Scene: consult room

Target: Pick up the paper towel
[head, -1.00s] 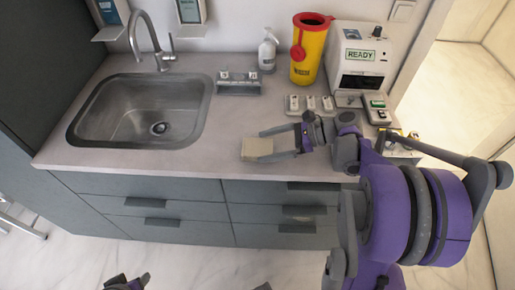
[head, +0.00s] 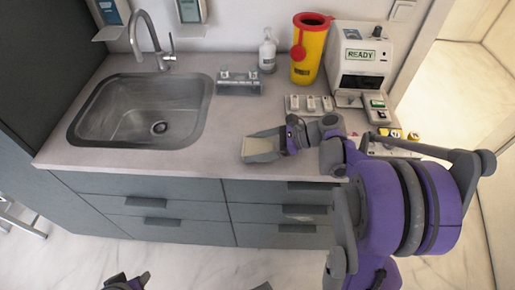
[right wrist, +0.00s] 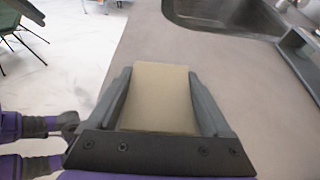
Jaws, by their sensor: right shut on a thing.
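The paper towel (head: 259,146) is a pale cream, block-like piece at the front part of the counter, right of the sink. My right gripper (head: 252,148) is shut on it, with a grey finger along each side. In the right wrist view the towel (right wrist: 160,98) fills the space between the two fingers of the gripper (right wrist: 159,75).
The sink (head: 90,105) with its tap (head: 160,45) is at the left of the counter (head: 215,155). Behind the towel stand a small rack (head: 238,85), a pump bottle (head: 267,52), a yellow bin (head: 305,62) and a white READY machine (head: 358,45). Bare counter lies left of the towel.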

